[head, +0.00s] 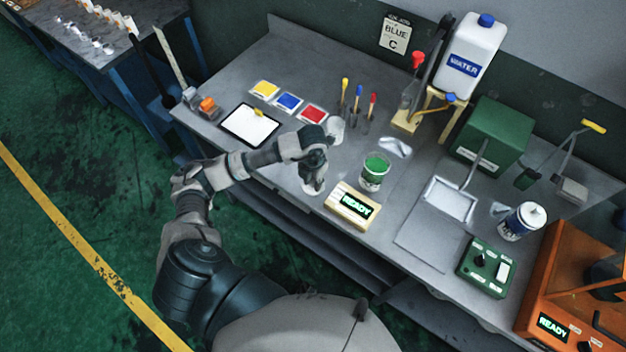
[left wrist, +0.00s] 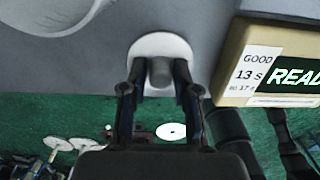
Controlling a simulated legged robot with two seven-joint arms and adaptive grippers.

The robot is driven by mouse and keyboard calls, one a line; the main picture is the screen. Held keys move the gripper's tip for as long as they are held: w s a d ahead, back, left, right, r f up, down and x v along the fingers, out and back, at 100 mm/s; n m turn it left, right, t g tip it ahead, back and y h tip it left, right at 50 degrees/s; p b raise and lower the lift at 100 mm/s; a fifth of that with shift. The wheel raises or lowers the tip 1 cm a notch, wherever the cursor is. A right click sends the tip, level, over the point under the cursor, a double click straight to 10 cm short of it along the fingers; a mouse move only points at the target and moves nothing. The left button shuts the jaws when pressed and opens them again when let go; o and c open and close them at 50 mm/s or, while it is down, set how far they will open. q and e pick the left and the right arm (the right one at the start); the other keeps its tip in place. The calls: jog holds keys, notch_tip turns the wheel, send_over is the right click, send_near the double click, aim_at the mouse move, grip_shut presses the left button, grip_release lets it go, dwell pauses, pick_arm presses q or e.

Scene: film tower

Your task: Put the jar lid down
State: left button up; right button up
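The jar lid (left wrist: 162,40) is a pale round disc with a grey knob (left wrist: 160,72). It is at the front edge of the grey bench, below my left gripper (head: 313,180), and its pale rim (head: 312,191) just shows in the head view. In the left wrist view, the fingers of my left gripper (left wrist: 160,76) stand on either side of the knob. I cannot tell whether they press on it. A jar with green contents (head: 376,166) stands uncovered to the right of the gripper. My right gripper is not in view.
A wooden timer block reading READY (head: 353,204) sits close right of the lid; it also shows in the left wrist view (left wrist: 265,65). A white cup (head: 336,128) stands behind the gripper. A white tablet (head: 249,124) and colour cards (head: 289,102) lie to the left.

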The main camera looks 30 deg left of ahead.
aim_at(312, 181)
pick_arm(q)
jog(key=shift+o, duration=0.2)
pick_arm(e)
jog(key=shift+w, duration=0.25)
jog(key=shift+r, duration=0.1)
pick_arm(q)
jog(key=shift+r, duration=0.2)
notch_tip(312, 181, up, 12)
jog(key=shift+f, duration=0.15)
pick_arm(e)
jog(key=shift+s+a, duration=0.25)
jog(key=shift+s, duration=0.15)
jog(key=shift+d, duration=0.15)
